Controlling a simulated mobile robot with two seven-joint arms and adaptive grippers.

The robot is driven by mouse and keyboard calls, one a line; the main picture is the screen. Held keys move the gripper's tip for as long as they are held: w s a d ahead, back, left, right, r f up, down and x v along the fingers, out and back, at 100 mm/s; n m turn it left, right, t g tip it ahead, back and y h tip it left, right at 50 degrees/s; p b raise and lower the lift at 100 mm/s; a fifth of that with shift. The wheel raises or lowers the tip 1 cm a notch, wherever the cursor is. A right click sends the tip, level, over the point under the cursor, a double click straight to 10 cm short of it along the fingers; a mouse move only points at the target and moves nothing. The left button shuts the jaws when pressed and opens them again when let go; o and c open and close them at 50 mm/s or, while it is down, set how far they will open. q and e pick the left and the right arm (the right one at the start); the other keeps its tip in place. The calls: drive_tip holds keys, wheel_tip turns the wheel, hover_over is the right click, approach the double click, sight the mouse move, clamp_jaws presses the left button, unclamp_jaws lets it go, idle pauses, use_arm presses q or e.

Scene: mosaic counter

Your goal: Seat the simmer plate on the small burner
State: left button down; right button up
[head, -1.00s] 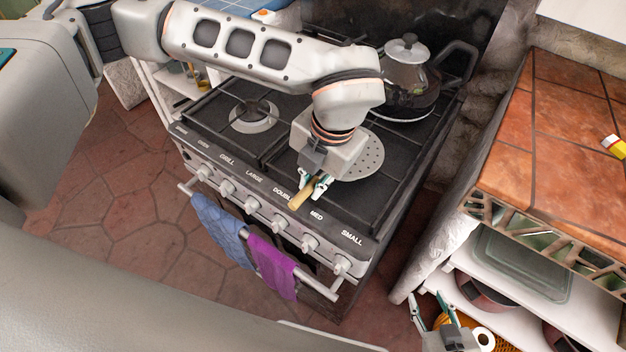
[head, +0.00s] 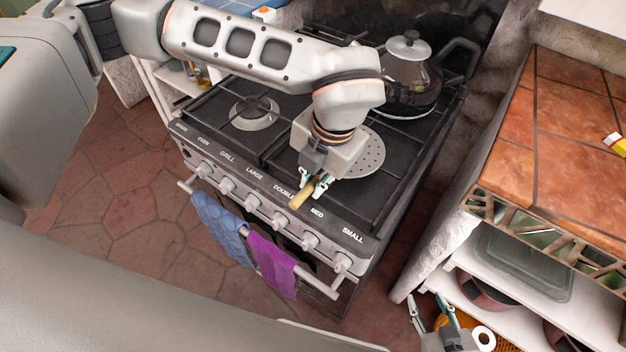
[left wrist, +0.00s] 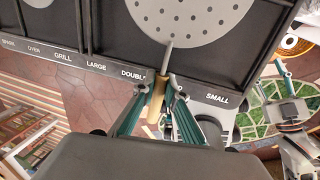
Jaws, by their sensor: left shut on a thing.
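The simmer plate (head: 371,158) is a grey perforated disc with a thin metal stem and a wooden handle (head: 301,196). It is over the front right part of the stove top, partly hidden by my left gripper and wrist. My left gripper (head: 316,187) is shut on the wooden handle, which also shows in the left wrist view (left wrist: 156,99). No burner shows beneath the plate, and I cannot tell whether the plate touches the grate. My right gripper (head: 431,312) is at the bottom right, away from the stove, its fingers apart and empty.
A dark kettle (head: 410,78) stands at the back right of the stove, close behind the plate. An uncovered burner (head: 254,113) is at the left. Knobs and a rail with blue (head: 220,230) and purple (head: 271,265) towels line the front. A tiled counter (head: 560,140) stands right.

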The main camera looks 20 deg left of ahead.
use_arm(q)
drive_tip(key=shift+s+f, duration=0.2)
drive_tip(key=shift+f, duration=0.35)
drive_tip(key=c, duration=2.1)
unclamp_jaws()
drive_tip(key=shift+c, duration=0.2)
drive_tip(key=shift+o, duration=1.1)
drive_tip(key=shift+w, duration=0.1)
drive_tip(key=shift+a, duration=0.1)
drive_tip(key=shift+r, duration=0.25)
wheel_tip(320, 180, up, 12)
drive_tip(key=d, duration=0.2)
drive_tip(key=shift+s+d+f, duration=0.2)
drive_tip(key=shift+s, duration=0.1)
